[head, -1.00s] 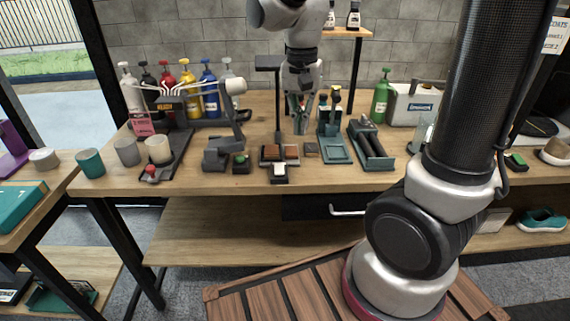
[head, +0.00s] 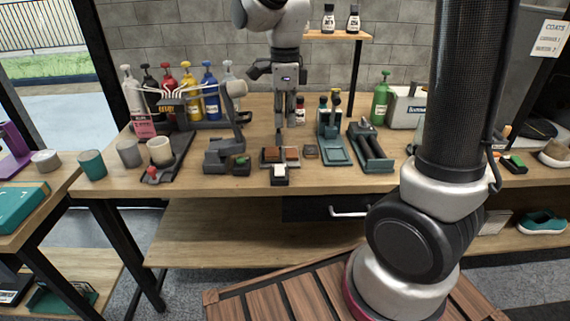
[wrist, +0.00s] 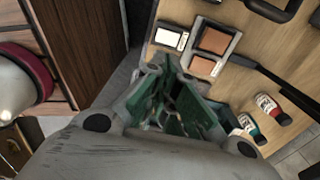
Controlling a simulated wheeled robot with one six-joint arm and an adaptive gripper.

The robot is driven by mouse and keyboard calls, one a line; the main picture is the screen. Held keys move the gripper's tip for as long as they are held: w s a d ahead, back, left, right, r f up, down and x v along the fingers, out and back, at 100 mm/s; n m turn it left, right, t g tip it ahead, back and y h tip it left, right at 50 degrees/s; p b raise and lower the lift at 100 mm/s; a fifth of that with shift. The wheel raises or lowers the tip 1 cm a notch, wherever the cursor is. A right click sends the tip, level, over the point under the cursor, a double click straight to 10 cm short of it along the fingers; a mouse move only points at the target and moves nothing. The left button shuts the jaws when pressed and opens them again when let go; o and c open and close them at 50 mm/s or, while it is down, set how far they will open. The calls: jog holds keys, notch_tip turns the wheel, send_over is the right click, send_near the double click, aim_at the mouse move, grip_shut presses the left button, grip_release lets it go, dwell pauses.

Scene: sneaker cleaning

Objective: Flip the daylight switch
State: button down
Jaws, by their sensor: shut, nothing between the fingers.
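A small white switch (head: 280,171) in a dark housing sits at the front edge of the workbench; I take it for the daylight switch, though no label is legible. Brown pads (head: 271,154) lie just behind it. In the wrist view the white switch (wrist: 168,38) is at the top, left of the brown pads (wrist: 215,40). My gripper (head: 286,122) points down above the bench, behind the pads and apart from the switch. In the wrist view my gripper (wrist: 172,100) shows green fingers, shut and empty.
A grey desk device with a green button (head: 239,163) stands left of the pads. Teal trays (head: 335,151) stand to the right. A dark post (wrist: 270,75) crosses near the pads in the wrist view.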

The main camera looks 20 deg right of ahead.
aim_at(285, 176)
notch_tip(285, 176, down, 14)
dwell(0.6)
jog(key=shift+s+f, duration=0.1)
jog(key=shift+f, duration=0.2)
jog(key=shift+w+d+r, duration=0.2)
jog(key=shift+w+r, duration=0.1)
jog(key=shift+w, duration=0.45)
